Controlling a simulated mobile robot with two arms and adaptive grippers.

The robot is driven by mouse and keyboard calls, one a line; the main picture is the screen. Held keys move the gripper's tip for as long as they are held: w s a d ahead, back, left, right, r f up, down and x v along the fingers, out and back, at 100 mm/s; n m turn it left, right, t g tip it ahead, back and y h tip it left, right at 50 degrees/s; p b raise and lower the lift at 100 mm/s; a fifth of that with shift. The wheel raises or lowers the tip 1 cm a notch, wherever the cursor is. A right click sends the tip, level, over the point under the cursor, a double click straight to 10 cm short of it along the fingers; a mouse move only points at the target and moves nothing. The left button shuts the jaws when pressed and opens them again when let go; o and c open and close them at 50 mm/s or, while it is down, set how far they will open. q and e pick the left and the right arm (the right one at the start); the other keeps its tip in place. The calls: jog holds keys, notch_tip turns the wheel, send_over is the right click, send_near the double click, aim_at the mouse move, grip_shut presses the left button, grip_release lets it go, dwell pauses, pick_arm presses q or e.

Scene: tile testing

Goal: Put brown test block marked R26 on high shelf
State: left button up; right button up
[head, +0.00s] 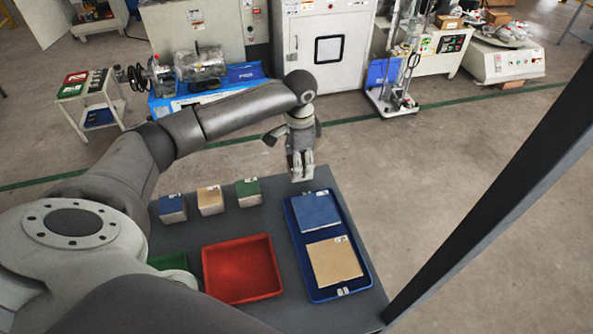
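A tan-brown block (210,201) stands on the grey table (190,238), between a blue-topped block (172,209) and a green-topped block (248,192). Its top carries a small label, too small to read. A flat tan tile (334,262) with a label lies in the blue tray (361,255), below a blue tile (318,212). My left gripper (302,177) points down near the table's far edge, above the tray's far end and right of the blocks. Its finger gap is unclear, and no held object shows. My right gripper is not in view. No high shelf can be made out.
A red tray (241,268), seemingly empty, is left of the blue tray. A green tray (168,262) is partly hidden by my arm. A dark slanted post (500,190) rises along the right. Machines (330,45) stand beyond open floor at the back.

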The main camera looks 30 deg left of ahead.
pick_arm(q)
jog(key=f, duration=0.1)
jog(key=s+f, duration=0.1)
jog(key=f, duration=0.1)
jog(key=shift+a+f, duration=0.1)
jog(key=shift+a, duration=0.05)
jog(key=shift+w+f, duration=0.15)
jog(key=shift+f, duration=0.2)
jog(key=o, duration=1)
jog(key=shift+f, duration=0.15)
jog(key=shift+c, duration=0.2)
notch_tip(320, 180, up, 12)
jog(key=shift+r, duration=0.15)
